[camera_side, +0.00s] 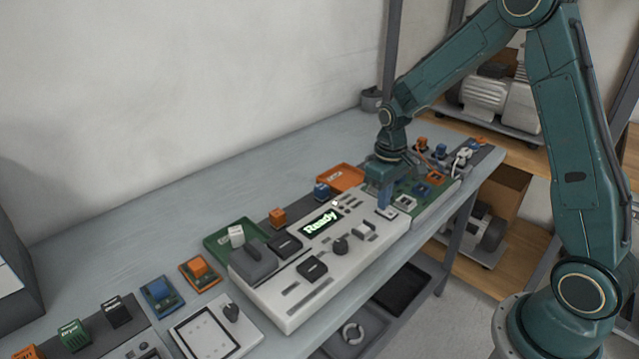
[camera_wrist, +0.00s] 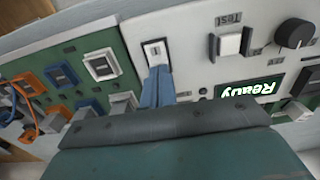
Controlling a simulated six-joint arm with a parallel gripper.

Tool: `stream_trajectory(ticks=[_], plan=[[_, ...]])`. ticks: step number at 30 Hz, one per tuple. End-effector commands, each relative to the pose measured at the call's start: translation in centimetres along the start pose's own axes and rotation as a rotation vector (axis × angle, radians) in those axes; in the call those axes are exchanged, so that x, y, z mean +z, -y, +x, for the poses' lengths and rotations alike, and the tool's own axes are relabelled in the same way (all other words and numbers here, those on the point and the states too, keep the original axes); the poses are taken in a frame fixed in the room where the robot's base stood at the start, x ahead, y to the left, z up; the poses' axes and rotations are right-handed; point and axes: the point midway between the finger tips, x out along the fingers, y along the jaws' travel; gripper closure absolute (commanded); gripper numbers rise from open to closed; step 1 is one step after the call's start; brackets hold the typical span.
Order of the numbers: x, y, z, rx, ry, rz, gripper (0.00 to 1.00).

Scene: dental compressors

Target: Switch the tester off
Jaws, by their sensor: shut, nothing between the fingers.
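The tester (camera_side: 300,285) is a long white console on the bench, and its screen (camera_side: 320,222) is lit green and reads "Ready". The screen also shows in the wrist view (camera_wrist: 249,90). A small white rocker switch (camera_wrist: 154,48) with a dark frame sits at the tester's end beside the green board. My gripper (camera_side: 384,207) is over that end of the tester, pointing down. Its blue fingers (camera_wrist: 156,74) are shut and empty, with their tips right at the switch's edge. I cannot tell whether they touch it. The fingers hide part of the switch's surround.
A white key labelled "Test" (camera_wrist: 230,43) and a black knob (camera_wrist: 294,33) are on the tester. The green board (camera_wrist: 98,62) with sockets and plugs adjoins it. An orange tray (camera_side: 340,177) lies behind. The bench (camera_side: 130,215) is clear towards the wall.

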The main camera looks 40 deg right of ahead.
Motion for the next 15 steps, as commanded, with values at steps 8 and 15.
stream_trajectory(ticks=[8,15], plan=[[0.02,0.0,0.32,0.0,0.001,0.0,1.0],[0.03,0.0,0.59,0.0,0.001,0.0,1.0]])
